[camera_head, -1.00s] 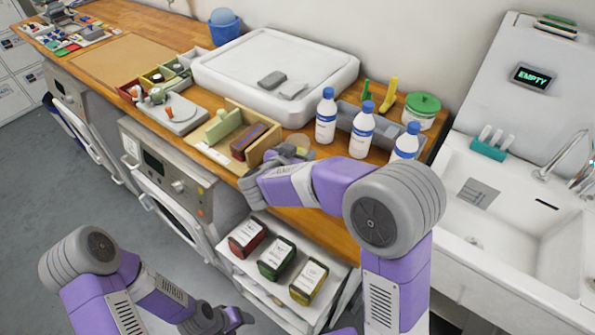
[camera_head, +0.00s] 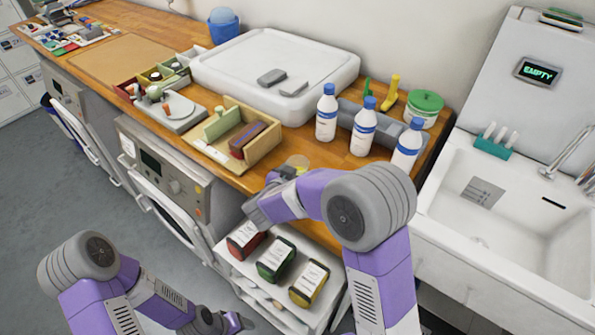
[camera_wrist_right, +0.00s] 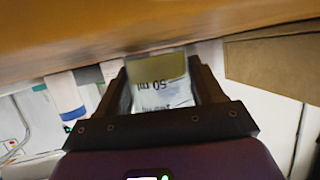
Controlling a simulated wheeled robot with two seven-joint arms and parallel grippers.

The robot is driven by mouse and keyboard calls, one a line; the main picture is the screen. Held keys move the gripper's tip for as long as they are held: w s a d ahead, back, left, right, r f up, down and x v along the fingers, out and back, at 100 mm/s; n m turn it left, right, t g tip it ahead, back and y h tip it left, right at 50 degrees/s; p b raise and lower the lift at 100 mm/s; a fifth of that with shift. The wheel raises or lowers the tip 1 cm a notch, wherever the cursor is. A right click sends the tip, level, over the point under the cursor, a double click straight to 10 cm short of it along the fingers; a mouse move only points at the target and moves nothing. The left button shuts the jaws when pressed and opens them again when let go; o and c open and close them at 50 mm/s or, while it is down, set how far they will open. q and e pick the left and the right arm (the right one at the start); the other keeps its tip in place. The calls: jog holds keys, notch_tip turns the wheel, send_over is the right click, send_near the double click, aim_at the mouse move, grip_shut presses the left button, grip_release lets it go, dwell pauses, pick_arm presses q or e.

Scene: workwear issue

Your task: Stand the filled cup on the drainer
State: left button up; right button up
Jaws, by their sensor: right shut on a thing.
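My right gripper (camera_head: 290,170) is shut on a small clear cup (camera_head: 298,161) above the counter's front edge. In the right wrist view the cup (camera_wrist_right: 160,85) sits between both fingers, with "50 ml" printed on it and a yellowish band that looks like liquid. Its base is hard to see in the head view. A grey slotted plate (camera_head: 482,192), which looks like the drainer, lies in the white sink unit (camera_head: 440,208) at the right. My left gripper (camera_head: 236,322) is low at the bottom edge, away from the counter; its jaws are unclear.
Several white bottles with blue caps (camera_head: 326,112) stand between the cup and the sink. A wooden box (camera_head: 262,148) lies left of the cup. The sink display (camera_head: 539,71) reads EMPTY.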

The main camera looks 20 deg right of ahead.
jog(key=o, duration=1.1)
jog(key=shift+f, duration=0.1)
jog(key=shift+c, duration=0.2)
